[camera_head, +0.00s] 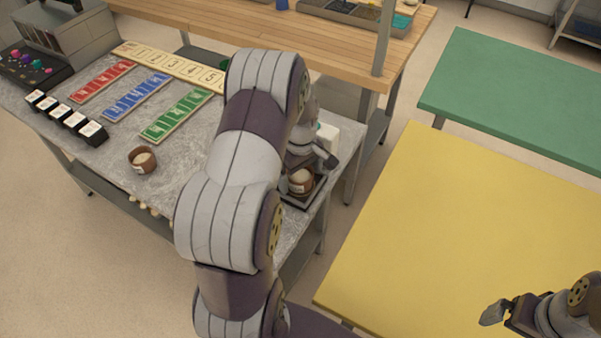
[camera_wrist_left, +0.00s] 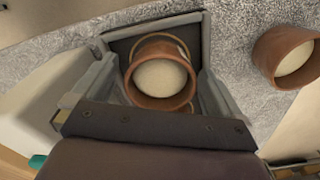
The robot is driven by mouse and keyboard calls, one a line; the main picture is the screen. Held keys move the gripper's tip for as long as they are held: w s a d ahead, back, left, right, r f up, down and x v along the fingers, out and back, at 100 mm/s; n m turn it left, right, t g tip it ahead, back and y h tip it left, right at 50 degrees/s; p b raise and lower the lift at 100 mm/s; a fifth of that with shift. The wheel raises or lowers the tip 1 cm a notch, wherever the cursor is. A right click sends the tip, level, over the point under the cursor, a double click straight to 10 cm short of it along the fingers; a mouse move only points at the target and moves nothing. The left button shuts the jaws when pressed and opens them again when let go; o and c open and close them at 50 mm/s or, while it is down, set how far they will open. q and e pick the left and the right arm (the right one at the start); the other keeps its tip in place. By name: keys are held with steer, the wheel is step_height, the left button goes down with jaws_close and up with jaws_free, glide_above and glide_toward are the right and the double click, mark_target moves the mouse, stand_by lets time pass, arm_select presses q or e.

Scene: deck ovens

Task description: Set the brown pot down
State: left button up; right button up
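A brown pot (camera_head: 301,181) with a pale filling stands on a dark square pad (camera_head: 306,201) at the right end of the grey table. In the left wrist view the pot (camera_wrist_left: 160,78) is between the fingers of my left gripper (camera_wrist_left: 163,75), with a narrow gap showing on each side. The left gripper (camera_head: 310,165) looks open around it. A second brown pot (camera_head: 142,160) stands at the table's front edge; it also shows in the left wrist view (camera_wrist_left: 286,57). My right gripper (camera_head: 497,312) is at the lower right, and its opening is unclear.
Red (camera_head: 103,81), blue (camera_head: 137,97) and green (camera_head: 177,117) strips and a numbered board (camera_head: 170,65) lie on the grey table, with several black-and-white blocks at its left. A yellow table (camera_head: 460,230) and a green table (camera_head: 515,100) stand clear at the right.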

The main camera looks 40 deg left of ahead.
mark_target(303, 175)
arm_select(q)
step_height(303, 175, up, 12)
steer(key=d, duration=0.1)
steer(key=s+d+f+m+t, duration=0.1)
steer(key=s+d+f+m, duration=0.1)
steer(key=s+d+m, duration=0.9)
steer(key=d+m, duration=0.4)
steer(key=shift+s+d+f, duration=0.15)
steer(key=shift+s, duration=0.15)
